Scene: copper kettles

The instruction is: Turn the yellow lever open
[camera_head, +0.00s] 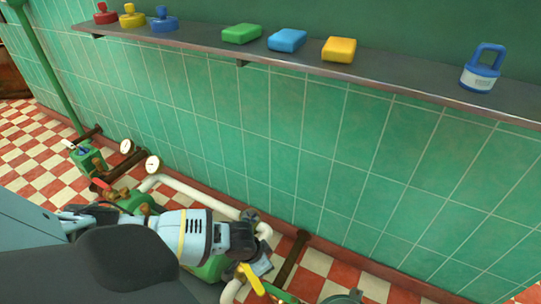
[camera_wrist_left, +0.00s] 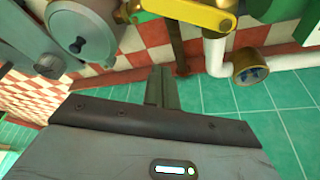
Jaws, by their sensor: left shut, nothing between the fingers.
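The yellow lever (camera_head: 251,280) shows at the bottom centre of the head view, slanting down to the right beside green pipework. My left gripper (camera_head: 262,266) is just above and beside its upper end. In the left wrist view the left gripper (camera_wrist_left: 162,86) is shut, its fingers together with nothing between them. A yellow part (camera_wrist_left: 197,12) lies beyond the fingertips at the top of that view; I cannot tell if it is the lever. Contact with the lever cannot be made out. My right gripper is not in view.
White pipes (camera_head: 195,192), gauges (camera_head: 153,165) and a red lever (camera_head: 103,186) stand along the green tiled wall (camera_head: 300,150). A shelf (camera_head: 390,83) above holds coloured blocks, knobbed weights and a blue padlock-shaped object (camera_head: 482,70). Checkered floor is open at left.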

